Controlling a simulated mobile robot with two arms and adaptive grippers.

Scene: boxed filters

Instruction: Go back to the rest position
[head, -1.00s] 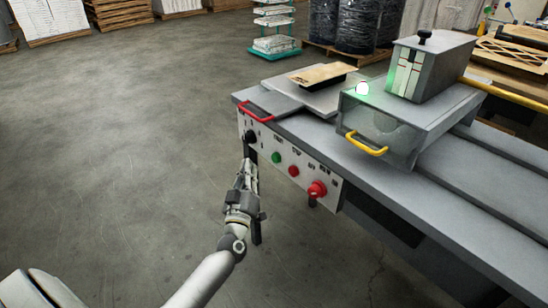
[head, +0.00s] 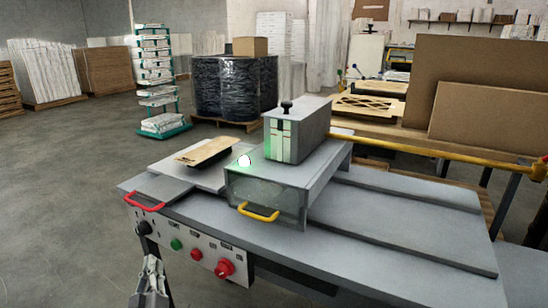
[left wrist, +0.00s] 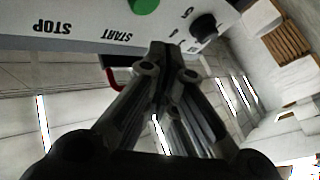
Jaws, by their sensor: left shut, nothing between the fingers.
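My left gripper (head: 152,268) is at the bottom left of the head view, in front of the machine's control panel (head: 212,258). Its fingers are together and empty. In the left wrist view the gripper (left wrist: 165,60) points at the panel, close to a black knob (left wrist: 204,27) and a green button (left wrist: 145,4); I cannot tell whether it touches the panel. My right gripper is not in view.
The grey machine table (head: 400,225) carries a box-shaped press (head: 297,135) with a yellow handle (head: 258,214). A red handle (head: 143,202) and a red knob (head: 225,268) stick out at the front. Open floor (head: 60,190) lies to the left.

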